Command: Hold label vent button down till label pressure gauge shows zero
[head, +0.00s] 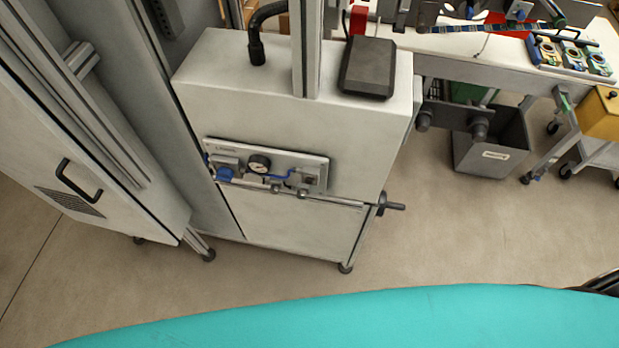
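A light grey panel (283,157) is mounted on the front of a pale cabinet (300,130) in the head view. A round pressure gauge (259,164) with a dark face sits at the panel's middle; its needle and reading are too small to make out. A blue knob (225,174) is on a fitting left of the gauge. A small grey block (309,179) sits to the right, joined by a blue tube. Which part is the vent button I cannot tell. Neither gripper is in view, and nothing touches the panel.
A black box (368,68) stands on the cabinet top, and a dark crank handle (395,207) sticks out from its right side. A door with a black handle (78,180) is at left. A grey bin (490,140) and yellow box (602,113) are at right. Bare floor (480,235) lies before them.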

